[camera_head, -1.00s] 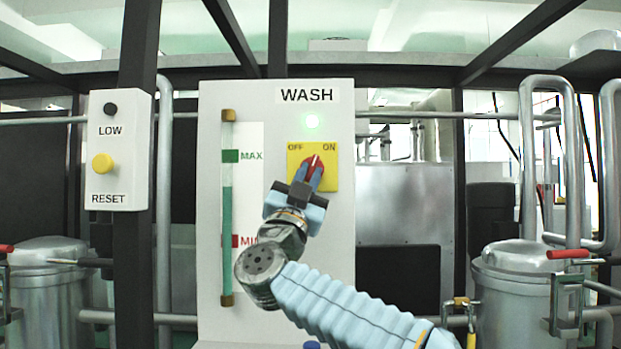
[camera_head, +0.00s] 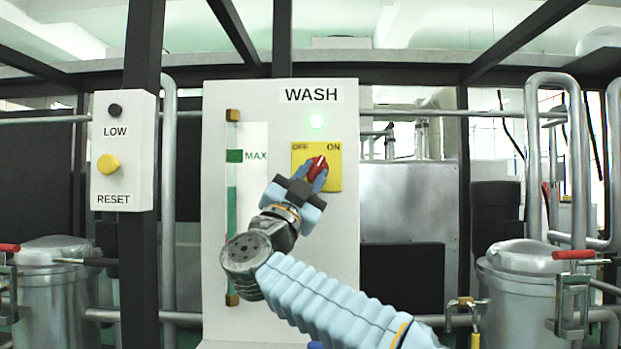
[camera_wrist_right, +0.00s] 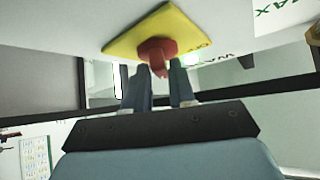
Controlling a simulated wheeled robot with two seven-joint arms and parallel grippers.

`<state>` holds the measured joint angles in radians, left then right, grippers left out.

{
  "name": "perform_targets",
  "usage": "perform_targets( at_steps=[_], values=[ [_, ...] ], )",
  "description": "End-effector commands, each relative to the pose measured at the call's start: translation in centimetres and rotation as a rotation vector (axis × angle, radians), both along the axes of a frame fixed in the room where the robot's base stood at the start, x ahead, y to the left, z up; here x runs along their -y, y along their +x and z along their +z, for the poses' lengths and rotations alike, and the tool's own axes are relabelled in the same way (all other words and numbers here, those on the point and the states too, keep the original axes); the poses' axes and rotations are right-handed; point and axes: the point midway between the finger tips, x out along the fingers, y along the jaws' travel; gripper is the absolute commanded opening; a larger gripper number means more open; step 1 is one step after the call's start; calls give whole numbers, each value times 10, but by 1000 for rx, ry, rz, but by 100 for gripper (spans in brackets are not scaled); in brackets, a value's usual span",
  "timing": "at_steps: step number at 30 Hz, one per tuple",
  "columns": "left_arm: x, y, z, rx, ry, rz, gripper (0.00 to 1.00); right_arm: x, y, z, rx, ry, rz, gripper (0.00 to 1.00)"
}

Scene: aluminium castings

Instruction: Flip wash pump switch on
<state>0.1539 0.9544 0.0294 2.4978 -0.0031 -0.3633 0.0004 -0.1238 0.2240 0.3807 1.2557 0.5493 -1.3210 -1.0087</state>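The wash pump switch (camera_head: 318,164) is a red knob on a yellow plate (camera_head: 333,182) marked OFF and ON, under the WASH label. Its pale pointer line leans up and right, toward ON. A green lamp (camera_head: 317,121) above it is lit. My right gripper (camera_head: 314,178) is just below and left of the knob. In the right wrist view, its two fingers (camera_wrist_right: 160,85) are apart, with the red knob (camera_wrist_right: 157,50) at their tips and its handle between them. Whether they touch it is unclear. My left gripper is not in view.
A level gauge (camera_head: 233,205) runs down the panel's left side, partly behind my right arm. A box with LOW lamp and yellow RESET button (camera_head: 108,164) is at left. Metal tanks stand left (camera_head: 55,300) and right (camera_head: 530,300). Black posts and pipes frame the panel.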

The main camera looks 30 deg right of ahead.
Motion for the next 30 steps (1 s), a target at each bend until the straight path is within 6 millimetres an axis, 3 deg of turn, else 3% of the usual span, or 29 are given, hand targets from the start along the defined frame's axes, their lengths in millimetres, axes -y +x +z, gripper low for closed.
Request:
perform_targets(
  at_steps=[3,14,30],
  values=[
    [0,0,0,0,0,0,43,0,0,0,-1,0,-1,42],
    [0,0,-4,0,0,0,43,-5,-2,-6,-2,-1,2,42],
    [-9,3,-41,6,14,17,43,-83,-49,-76,-2,-1,3,42]
  ],
)
